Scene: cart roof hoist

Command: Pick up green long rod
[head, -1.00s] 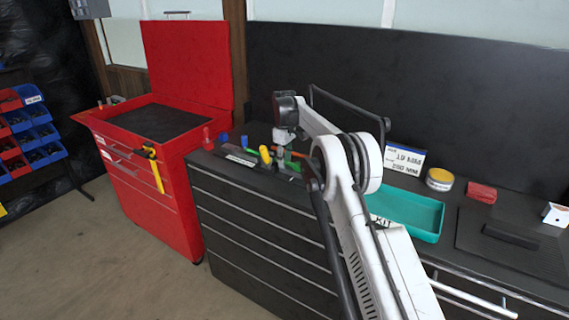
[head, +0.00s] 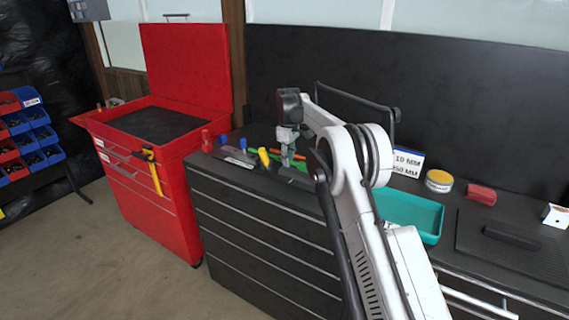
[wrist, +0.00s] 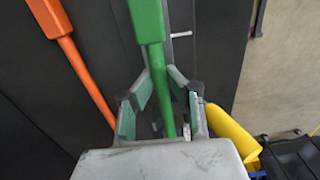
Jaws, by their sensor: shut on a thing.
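The green long rod (wrist: 154,62) shows in the wrist view, with a thick upper part and a thinner shaft running down between the fingers. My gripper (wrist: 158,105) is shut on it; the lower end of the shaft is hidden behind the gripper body. In the head view my gripper (head: 285,157) is at the dark cabinet top among the coloured handles. A green part (head: 297,155) shows beside it there. I cannot tell whether the rod touches the surface.
An orange tool (wrist: 75,60) lies to the rod's left and a yellow handle (wrist: 232,130) is close at the gripper's right. A teal tray (head: 436,220), a yellow-lidded tin (head: 439,181) and a red block (head: 481,194) stand right. An open red tool cart (head: 130,185) is left.

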